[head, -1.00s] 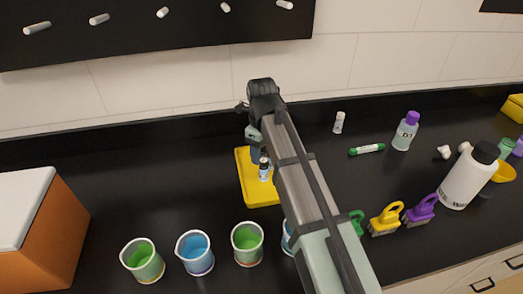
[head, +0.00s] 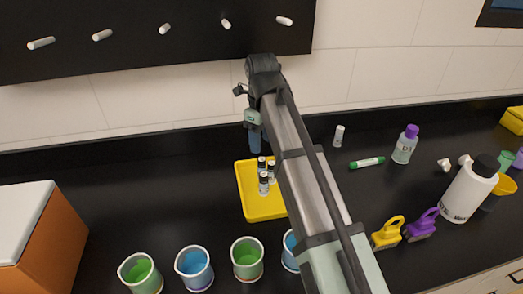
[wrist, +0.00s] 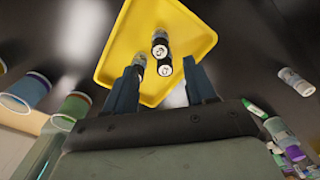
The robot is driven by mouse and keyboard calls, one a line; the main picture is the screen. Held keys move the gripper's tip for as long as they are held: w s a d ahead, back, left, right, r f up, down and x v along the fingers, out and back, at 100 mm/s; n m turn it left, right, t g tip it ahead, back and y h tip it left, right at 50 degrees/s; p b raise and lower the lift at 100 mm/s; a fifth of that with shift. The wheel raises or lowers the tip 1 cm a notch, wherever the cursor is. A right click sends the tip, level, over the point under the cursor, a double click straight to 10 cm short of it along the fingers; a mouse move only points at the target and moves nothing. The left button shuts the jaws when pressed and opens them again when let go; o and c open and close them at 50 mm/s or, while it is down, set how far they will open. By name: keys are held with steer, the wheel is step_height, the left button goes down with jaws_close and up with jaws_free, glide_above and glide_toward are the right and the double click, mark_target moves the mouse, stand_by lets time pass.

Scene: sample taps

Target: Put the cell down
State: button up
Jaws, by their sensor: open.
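My gripper (head: 254,142) is open and held above the back of a yellow tray (head: 250,207). Three small dark-capped vials with pale labels stand on the tray: one at the back (head: 261,163), one at the right (head: 271,172) and one at the front (head: 263,184). I cannot tell which of them is the cell. In the wrist view my open fingers (wrist: 160,68) point toward the yellow tray (wrist: 205,45), with the vials (wrist: 162,67) showing between and beyond them. Nothing is held between the fingers.
Several beakers (head: 248,258) of green or blue liquid line the front. An orange box (head: 50,240) stands at left. A white vial (head: 339,136), green marker (head: 367,162) and bottles (head: 468,190) are at right. The pegboard (head: 130,60) hangs behind. Counter left of the tray is clear.

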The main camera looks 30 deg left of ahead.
steer(key=shift+r, duration=1.1)
